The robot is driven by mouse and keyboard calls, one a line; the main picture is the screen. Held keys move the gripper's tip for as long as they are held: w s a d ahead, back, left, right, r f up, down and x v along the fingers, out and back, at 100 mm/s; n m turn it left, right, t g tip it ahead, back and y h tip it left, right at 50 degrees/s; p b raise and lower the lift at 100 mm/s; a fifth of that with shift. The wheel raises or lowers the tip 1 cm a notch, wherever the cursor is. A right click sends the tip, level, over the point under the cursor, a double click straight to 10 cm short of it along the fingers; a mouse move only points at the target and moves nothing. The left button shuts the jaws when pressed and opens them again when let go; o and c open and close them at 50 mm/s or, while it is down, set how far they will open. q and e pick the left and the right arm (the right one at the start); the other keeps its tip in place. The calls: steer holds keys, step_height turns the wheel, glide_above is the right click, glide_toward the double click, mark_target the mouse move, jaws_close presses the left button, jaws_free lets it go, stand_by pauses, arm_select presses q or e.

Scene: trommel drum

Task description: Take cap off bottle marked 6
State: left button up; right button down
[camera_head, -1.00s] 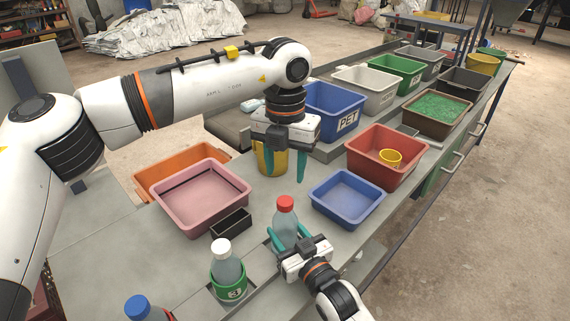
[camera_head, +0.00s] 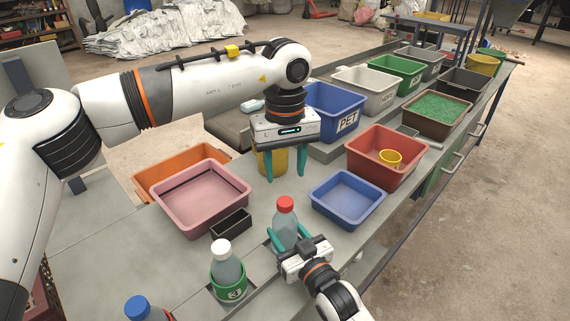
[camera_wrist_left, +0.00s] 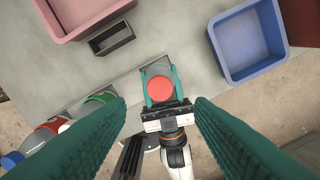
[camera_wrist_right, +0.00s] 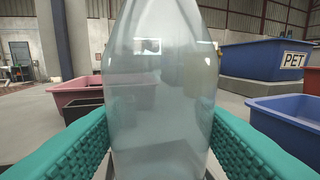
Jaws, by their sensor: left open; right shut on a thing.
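A clear bottle (camera_head: 284,230) with a red cap (camera_head: 285,204) stands upright near the bench's front edge. No number 6 is readable on it. My right gripper (camera_head: 285,238) is shut around the bottle's body, which fills the right wrist view (camera_wrist_right: 160,90). My left gripper (camera_head: 285,178) is open and empty, fingers pointing down, above and behind the bottle. In the left wrist view the red cap (camera_wrist_left: 160,88) lies between and beyond the open fingers, with my right gripper below it.
A blue-capped bottle (camera_head: 139,308) is at the bottom left. A small black box (camera_head: 231,222), pink tray (camera_head: 164,215), blue tray (camera_head: 343,213) and red bin (camera_head: 362,172) stand around on the bench.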

mark_target(285, 201)
arm_select(q)
steer(key=m, duration=0.7)
steer(key=shift+f+m, duration=0.15)
steer(key=shift+m, duration=0.35)
steer(key=shift+f, duration=3.85)
jaws_close()
